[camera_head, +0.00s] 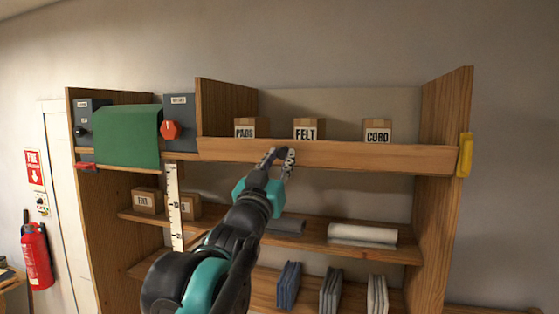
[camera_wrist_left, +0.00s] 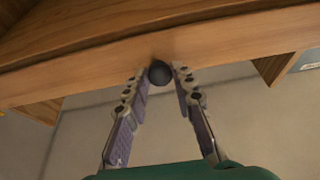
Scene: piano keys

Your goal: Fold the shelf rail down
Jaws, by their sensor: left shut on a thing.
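The shelf rail (camera_head: 370,157) is a long wooden board across the front of the upper shelf. It stands upright in front of the boxes there and hides their lower parts. In the left wrist view the rail (camera_wrist_left: 225,38) runs across the top, with a dark round knob (camera_wrist_left: 160,73) on it. My left gripper (camera_head: 278,153) reaches up to the rail left of its middle. In the left wrist view its fingertips (camera_wrist_left: 160,76) are closed on the knob from both sides. My right gripper is not in view.
Boxes marked PADS (camera_head: 245,128), FELT (camera_head: 306,129) and CORD (camera_head: 377,131) stand behind the rail. A yellow piece (camera_head: 465,155) sits at its right end. A red knob (camera_head: 170,130) and green cloth (camera_head: 128,137) are at left. Lower shelves hold rolls and folded cloths.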

